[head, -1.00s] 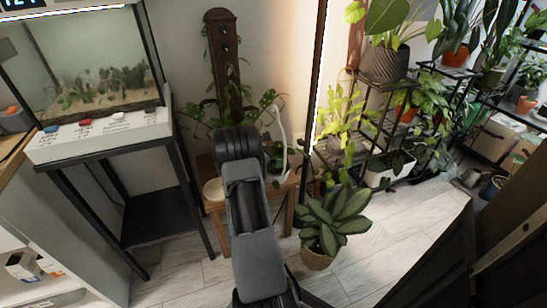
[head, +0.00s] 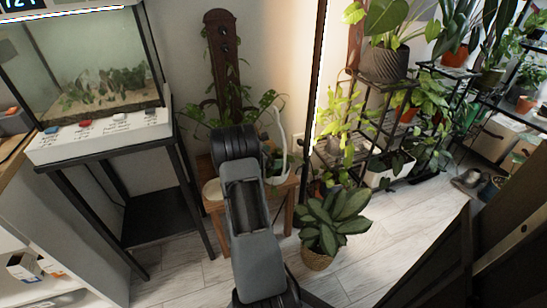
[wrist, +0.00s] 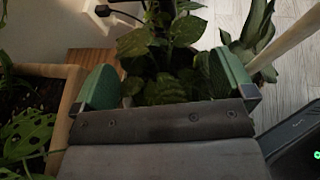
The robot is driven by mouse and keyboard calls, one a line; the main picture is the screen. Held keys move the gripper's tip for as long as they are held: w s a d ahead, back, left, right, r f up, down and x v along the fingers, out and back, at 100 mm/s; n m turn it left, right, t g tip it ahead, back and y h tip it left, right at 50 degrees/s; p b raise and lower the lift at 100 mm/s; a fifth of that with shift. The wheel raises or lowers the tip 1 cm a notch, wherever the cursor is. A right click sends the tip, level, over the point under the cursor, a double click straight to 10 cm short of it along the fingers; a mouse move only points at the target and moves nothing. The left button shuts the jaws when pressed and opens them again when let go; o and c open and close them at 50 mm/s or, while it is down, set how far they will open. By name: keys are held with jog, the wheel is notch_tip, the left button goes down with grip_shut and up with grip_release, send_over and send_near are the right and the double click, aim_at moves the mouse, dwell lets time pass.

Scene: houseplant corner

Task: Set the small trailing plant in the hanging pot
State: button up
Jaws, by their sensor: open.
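My gripper shows in the wrist view (wrist: 165,82) with its two green fingertips spread wide apart. Green leaves (wrist: 160,60) of a plant show between and beyond the fingertips, and I cannot tell whether they touch them. No pot shows clearly under these leaves. In the head view, trailing leaves (head: 264,103) rise behind my arm, above a wooden stool (head: 289,212). My arm hides much of this spot and the gripper itself. A tall dark wooden piece (head: 222,55) with leaves around it stands against the wall. I cannot make out for sure which thing is the hanging pot.
A fish tank (head: 100,65) on a black stand (head: 185,185) is at the left. A broad-leaved plant in a woven pot (head: 318,260) stands on the floor right of the stool. Plant shelves (head: 375,125) fill the right.

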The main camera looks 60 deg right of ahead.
jog(key=w+a+r+m+y+p, duration=0.1)
jog(key=a+r, duration=0.2)
jog(key=a, duration=0.3)
jog(key=w+a+r+m+t+y+p, duration=0.1)
jog(key=w+a+r, duration=0.15)
jog(key=a, duration=0.35)
jog(key=w+a+r+m+p, duration=0.1)
jog(key=a+r, duration=0.2)
jog(key=a, duration=0.3)
jog(key=s+a+r+m+t+y, duration=0.2)
jog(key=s+a+m+y, duration=0.1)
jog(key=a, duration=0.7)
jog(key=s+a+r+m+t+y, duration=0.2)
jog(key=s+a+m+t+y, duration=0.1)
jog(key=a, duration=0.7)
jog(key=s+a+r+m+t+y, duration=0.2)
jog(key=s+a+m+y, duration=0.2)
jog(key=a, duration=0.6)
jog(key=shift+s+a, duration=0.15)
jog(key=shift+a, duration=0.15)
jog(key=shift+r, duration=0.1)
